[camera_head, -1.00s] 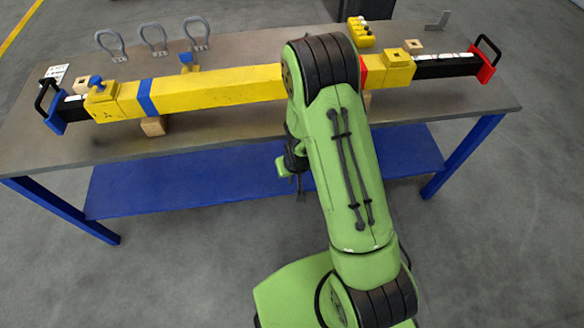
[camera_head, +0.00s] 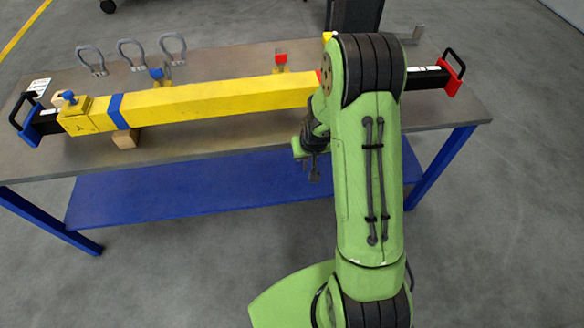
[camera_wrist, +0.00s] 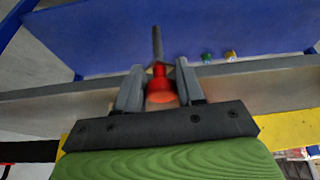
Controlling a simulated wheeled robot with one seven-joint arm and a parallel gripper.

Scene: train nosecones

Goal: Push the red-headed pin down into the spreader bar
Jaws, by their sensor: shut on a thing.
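The red-headed pin (camera_wrist: 161,92) is held between the fingers of my gripper (camera_wrist: 158,72) in the wrist view. Its grey shank points away from the wrist camera, past the fingertips. In the head view my gripper (camera_head: 313,172) hangs in front of the table's front edge, small and partly behind my arm; the pin cannot be made out there. The yellow spreader bar (camera_head: 210,96) lies along the table. Its red-handled right end (camera_head: 450,77) shows, but my arm hides the right sleeve and any pin hole there. The pin is apart from the bar.
A blue-headed pin (camera_head: 69,97) stands in the bar's left end. The table (camera_head: 240,134) has a blue lower shelf (camera_head: 200,192).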

